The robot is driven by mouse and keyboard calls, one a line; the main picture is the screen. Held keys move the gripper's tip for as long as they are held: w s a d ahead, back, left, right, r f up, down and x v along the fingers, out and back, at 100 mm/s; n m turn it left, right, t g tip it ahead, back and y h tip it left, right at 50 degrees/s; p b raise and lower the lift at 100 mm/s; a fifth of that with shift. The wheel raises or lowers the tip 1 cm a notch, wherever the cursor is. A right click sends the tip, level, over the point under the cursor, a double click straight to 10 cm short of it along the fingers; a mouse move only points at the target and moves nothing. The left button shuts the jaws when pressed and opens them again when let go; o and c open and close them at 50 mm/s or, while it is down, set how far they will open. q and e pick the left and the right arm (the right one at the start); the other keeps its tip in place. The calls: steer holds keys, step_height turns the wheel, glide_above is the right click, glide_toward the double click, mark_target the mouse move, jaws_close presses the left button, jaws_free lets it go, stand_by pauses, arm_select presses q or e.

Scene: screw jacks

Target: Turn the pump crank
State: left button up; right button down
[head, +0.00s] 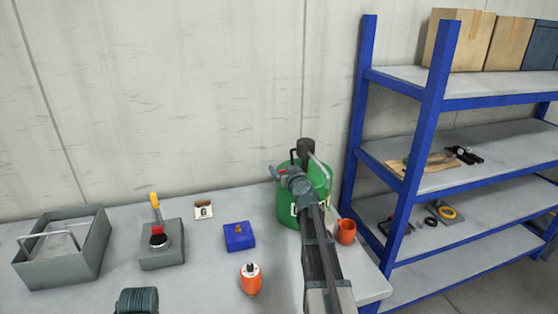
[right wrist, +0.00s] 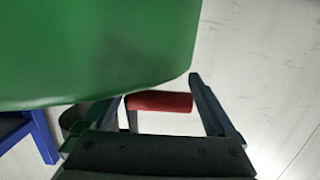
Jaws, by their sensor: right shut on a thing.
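The green pump (head: 321,180) stands at the right end of the grey table, with a dark cap and grey bars at its top. My right arm reaches up in front of it and hides part of its body. My right gripper (head: 276,174) is at the pump's upper left side. In the right wrist view its fingers are around the red crank grip (right wrist: 160,102), and the gripper is shut on it. The green body fills the upper left of that view.
An orange cup (head: 346,232) stands close right of my arm, near the blue shelf rack (head: 433,100). A blue block (head: 239,237), an orange bottle (head: 251,280), a lever box (head: 162,258) and a grey tray (head: 88,262) stand to the left.

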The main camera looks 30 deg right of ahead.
steer(key=s+r+g+p, duration=0.1)
steer(key=g+p, duration=0.1)
steer(key=p, duration=0.3)
steer(key=s+g+y+p, duration=0.1)
steer(key=g+p, duration=0.2)
steer(key=p, duration=0.1)
steer(key=s+a+r+g+p, duration=0.1)
steer(key=s+g+p, duration=0.1)
steer(key=p, duration=0.3)
steer(key=shift+r+y+p, duration=0.3)
steer(key=shift+r, duration=0.05)
steer(key=r+g+p, duration=0.1)
steer(key=g+p, duration=0.1)
steer(key=s+g+y+p, duration=0.1)
steer(key=g+p, duration=0.1)
steer(key=p, duration=0.1)
steer(key=s+r+g+p, duration=0.1)
steer(key=g+p, duration=0.1)
steer(key=p, duration=0.1)
steer(key=shift+a+r+g+y, duration=0.15)
steer(key=shift+r+g+y, duration=0.15)
steer(key=shift+s+r+g+p, duration=0.2)
steer(key=shift+r+g+p, duration=0.4)
steer(key=shift+g, duration=0.5)
steer(key=shift+s+a+r+g+y+p, duration=0.2)
steer(key=shift+r+g+y+p, duration=0.2)
steer(key=shift+g, duration=0.5)
steer(key=shift+s, duration=0.1)
jaws_free()
